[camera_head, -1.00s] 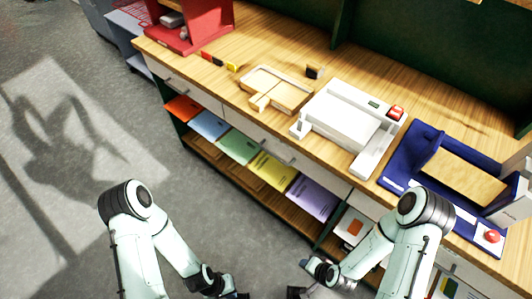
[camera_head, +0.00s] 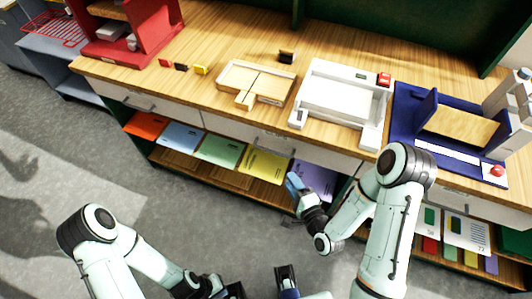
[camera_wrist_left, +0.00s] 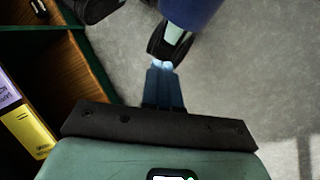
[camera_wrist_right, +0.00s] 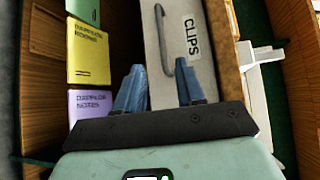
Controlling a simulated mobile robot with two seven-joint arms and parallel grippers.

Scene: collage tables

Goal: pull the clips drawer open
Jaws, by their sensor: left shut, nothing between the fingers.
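The clips drawer (camera_wrist_right: 205,75) shows a pale front with a "CLIPS" label and a grey bar handle (camera_wrist_right: 165,38) in the right wrist view. In the head view I take it to be the middle drawer (camera_head: 232,131), below the table edge, with its handle (camera_head: 274,146); it looks closed. My right gripper (camera_wrist_right: 159,86) is open and empty, its blue fingers pointing at the drawer front, short of the handle. In the head view it (camera_head: 294,184) is in front of and below that drawer. My left gripper (camera_wrist_left: 163,82) is shut and empty, low over the floor, away from the drawer.
Folders in several colours lie on the shelf (camera_head: 170,160) under the drawers. Another drawer (camera_head: 125,98) is at the left. A wooden tray (camera_head: 284,98), a white device (camera_head: 340,100) and a blue stand (camera_head: 408,105) are on the tabletop. Grey floor in front is open.

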